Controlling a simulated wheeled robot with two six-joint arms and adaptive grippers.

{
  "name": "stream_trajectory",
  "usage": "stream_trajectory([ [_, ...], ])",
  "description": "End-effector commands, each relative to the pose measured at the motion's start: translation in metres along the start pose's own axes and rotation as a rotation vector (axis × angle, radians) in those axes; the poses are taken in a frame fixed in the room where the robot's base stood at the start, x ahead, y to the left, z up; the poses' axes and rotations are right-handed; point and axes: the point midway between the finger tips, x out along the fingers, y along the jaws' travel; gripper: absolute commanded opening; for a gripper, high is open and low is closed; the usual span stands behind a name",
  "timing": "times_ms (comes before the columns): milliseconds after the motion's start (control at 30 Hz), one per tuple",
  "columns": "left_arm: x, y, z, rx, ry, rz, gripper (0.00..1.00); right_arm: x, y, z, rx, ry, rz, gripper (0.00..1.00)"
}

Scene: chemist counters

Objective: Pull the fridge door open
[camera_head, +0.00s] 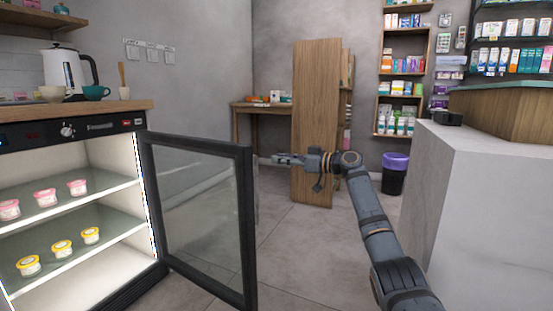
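The fridge (88,125) stands at the left with its lit inside showing. Its glass door (200,205) in a dark frame stands well open, swung out to the right on the hinge side at the fridge's right edge. Several small tubs with pink and yellow lids sit on its shelves. My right gripper (280,159) is just right of the door's free upper edge, pointing left. Its fingers look close together, but whether they are open or shut is too small to tell. Nothing shows held. My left gripper is not in view.
A wooden counter (60,110) above the fridge bears a white kettle (62,70) and cups. A wooden panel (314,90) stands behind my gripper. A purple-topped bin (394,174) and a pale counter (470,200) are at the right. Floor (310,250) is clear between.

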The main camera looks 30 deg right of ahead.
Motion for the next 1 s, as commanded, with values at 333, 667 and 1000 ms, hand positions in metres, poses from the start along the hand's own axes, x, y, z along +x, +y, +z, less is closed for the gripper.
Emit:
stream_trajectory([
  [333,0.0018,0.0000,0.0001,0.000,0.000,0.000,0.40,-0.0053,0.0054,0.0003,-0.001,-0.001,0.002,0.23],
  [667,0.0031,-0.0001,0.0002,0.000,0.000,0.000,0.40,-0.0060,0.0060,-0.0002,-0.001,-0.002,0.004,0.23],
  [1000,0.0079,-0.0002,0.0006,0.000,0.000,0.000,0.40,-0.0065,0.0061,-0.0052,-0.002,-0.002,0.004,0.23],
])
